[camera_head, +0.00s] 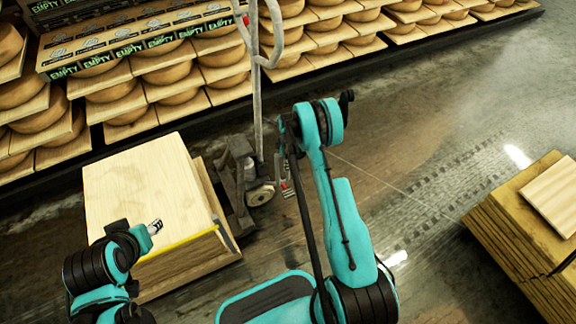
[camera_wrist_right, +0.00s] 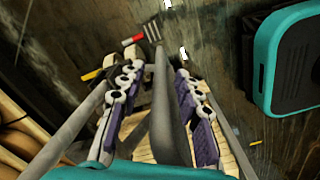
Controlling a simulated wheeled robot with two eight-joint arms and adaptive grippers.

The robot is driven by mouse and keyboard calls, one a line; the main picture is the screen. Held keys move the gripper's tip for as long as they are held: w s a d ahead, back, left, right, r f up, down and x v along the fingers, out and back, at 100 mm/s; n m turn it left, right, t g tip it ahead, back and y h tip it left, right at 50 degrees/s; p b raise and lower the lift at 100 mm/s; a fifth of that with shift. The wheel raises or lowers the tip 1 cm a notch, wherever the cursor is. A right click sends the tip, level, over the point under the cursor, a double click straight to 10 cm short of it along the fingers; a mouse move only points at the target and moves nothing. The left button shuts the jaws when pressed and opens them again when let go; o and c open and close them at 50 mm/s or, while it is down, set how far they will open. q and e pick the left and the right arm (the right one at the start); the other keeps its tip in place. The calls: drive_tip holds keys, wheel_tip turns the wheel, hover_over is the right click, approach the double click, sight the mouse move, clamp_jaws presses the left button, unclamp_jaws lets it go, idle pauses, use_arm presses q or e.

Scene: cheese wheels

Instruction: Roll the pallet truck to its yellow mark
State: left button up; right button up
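The pallet truck (camera_head: 240,175) stands on the floor in the middle of the head view. Its grey pole rises to a loop handle (camera_head: 262,35) near the shelves. A pale wooden load (camera_head: 150,185) with a yellow strip along its near edge is just left of the truck. My right gripper (camera_head: 286,188) is just right of the pole. In the right wrist view, its fingers (camera_wrist_right: 160,95) are spread, with a grey bar (camera_wrist_right: 167,105) showing between them; I cannot tell whether they touch it. My left gripper (camera_head: 155,227) is over the load's near side, its opening unclear.
Shelves of cheese wheels (camera_head: 170,75) with boxes marked EMPTY run along the back. A stack of wooden boards (camera_head: 515,235) stands at the right. The wet-looking floor (camera_head: 430,130) between the truck and that stack is mostly clear.

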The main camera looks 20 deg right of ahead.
drive_tip(key=shift+f, duration=0.4)
clamp_jaws()
drive_tip(key=shift+d, duration=0.95)
drive_tip(key=shift+c, duration=1.1)
unclamp_jaws()
drive_tip(key=shift+o, duration=1.1)
drive_tip(key=shift+a, duration=0.1)
wheel_tip(320, 180, up, 12)
